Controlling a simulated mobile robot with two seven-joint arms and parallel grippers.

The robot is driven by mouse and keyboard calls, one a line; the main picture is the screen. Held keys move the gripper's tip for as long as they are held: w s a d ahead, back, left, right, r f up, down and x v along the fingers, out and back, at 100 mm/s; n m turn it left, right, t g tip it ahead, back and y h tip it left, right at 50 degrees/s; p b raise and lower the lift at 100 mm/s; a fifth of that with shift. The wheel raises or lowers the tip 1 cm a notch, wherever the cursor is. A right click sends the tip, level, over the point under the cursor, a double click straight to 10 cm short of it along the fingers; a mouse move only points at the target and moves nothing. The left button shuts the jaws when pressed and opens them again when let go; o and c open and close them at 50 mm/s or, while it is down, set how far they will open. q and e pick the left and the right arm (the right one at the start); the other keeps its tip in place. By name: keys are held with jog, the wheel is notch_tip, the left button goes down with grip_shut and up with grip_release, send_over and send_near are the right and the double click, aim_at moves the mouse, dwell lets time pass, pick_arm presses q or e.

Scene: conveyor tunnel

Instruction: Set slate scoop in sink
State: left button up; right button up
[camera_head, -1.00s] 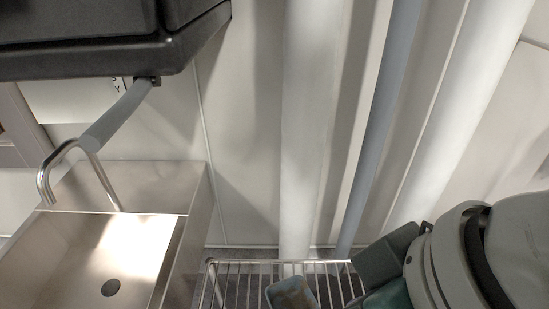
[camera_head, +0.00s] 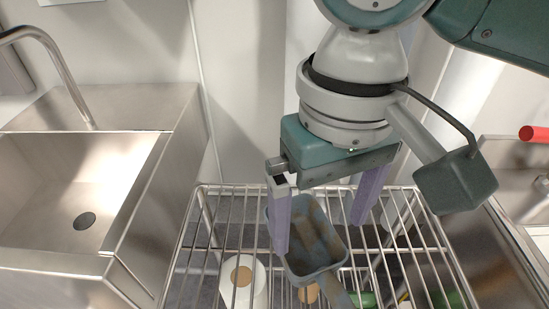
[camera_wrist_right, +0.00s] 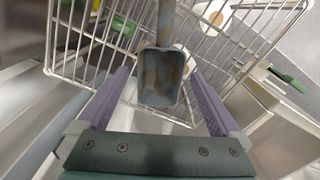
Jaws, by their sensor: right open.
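The slate scoop (camera_head: 312,262) is a blue-grey, brown-stained scoop lying on the wire rack (camera_head: 205,187) in the head view, its handle running toward the bottom of the picture. My right gripper (camera_head: 318,237) is open above it, with one purple finger on each side of the scoop. In the right wrist view the scoop (camera_wrist_right: 161,75) sits between and beyond the spread fingers (camera_wrist_right: 165,100), apparently not gripped. Whether the fingers touch it is not clear. The steel sink (camera_head: 60,190) with its round drain is empty at the left. My left gripper is not in view.
A curved faucet (camera_head: 62,72) stands behind the sink. Below the rack's wires lie a white roll (camera_head: 243,284) and green items (camera_head: 362,299). A second steel basin with a red-handled fixture (camera_head: 534,133) is at the right. The sink bowl has free room.

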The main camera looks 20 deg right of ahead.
aim_at(311, 269)
notch_tip(311, 269, down, 7)
jog(key=shift+a+r+b, duration=0.1)
jog(key=shift+b, duration=1.05)
